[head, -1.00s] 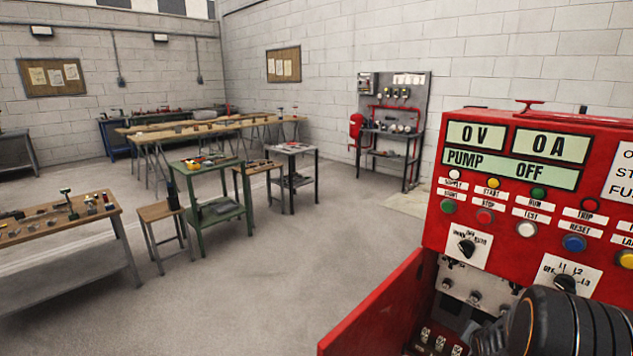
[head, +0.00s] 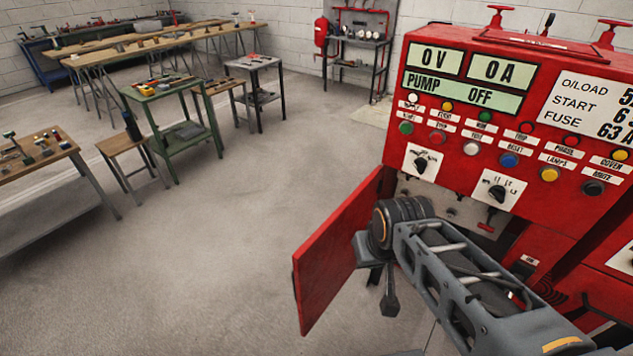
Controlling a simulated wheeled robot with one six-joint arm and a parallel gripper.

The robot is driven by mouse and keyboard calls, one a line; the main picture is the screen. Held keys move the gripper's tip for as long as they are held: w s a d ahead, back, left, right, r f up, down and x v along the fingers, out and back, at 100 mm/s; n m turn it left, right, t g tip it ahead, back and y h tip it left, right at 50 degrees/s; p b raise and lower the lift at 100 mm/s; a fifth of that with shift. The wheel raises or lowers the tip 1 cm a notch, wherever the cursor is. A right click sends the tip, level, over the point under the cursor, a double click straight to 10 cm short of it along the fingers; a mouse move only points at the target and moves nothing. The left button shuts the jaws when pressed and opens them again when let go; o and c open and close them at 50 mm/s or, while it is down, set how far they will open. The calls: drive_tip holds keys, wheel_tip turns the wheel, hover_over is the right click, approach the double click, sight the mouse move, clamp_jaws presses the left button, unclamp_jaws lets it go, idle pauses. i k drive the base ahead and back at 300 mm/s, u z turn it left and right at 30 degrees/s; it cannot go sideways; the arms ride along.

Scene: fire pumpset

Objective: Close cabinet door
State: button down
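The red cabinet door (head: 335,258) stands open, swung out to the left of the red pump control cabinet (head: 460,125). The cabinet opening behind it shows pale inner parts (head: 447,212), partly hidden by my arm. My arm reaches in from the lower right and ends in front of the opening, just right of the door. My gripper (head: 389,302) hangs below the dark wrist joint, on the inner side of the door. Its fingers are small and partly hidden, so I cannot tell whether they are open or touching the door.
Wide bare floor (head: 210,265) lies left of the door. A green work table (head: 178,125), a wooden stool (head: 122,145) and a workbench (head: 45,175) stand further left. Long wooden benches (head: 150,40) and a gauge stand (head: 357,48) are at the back.

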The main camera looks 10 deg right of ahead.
sight(326, 260)
drive_tip(key=z, duration=3.1)
drive_tip(key=k, duration=1.55)
drive_tip(key=u, duration=3.2)
drive_tip(key=i, duration=0.2)
drive_tip(key=u, duration=0.25)
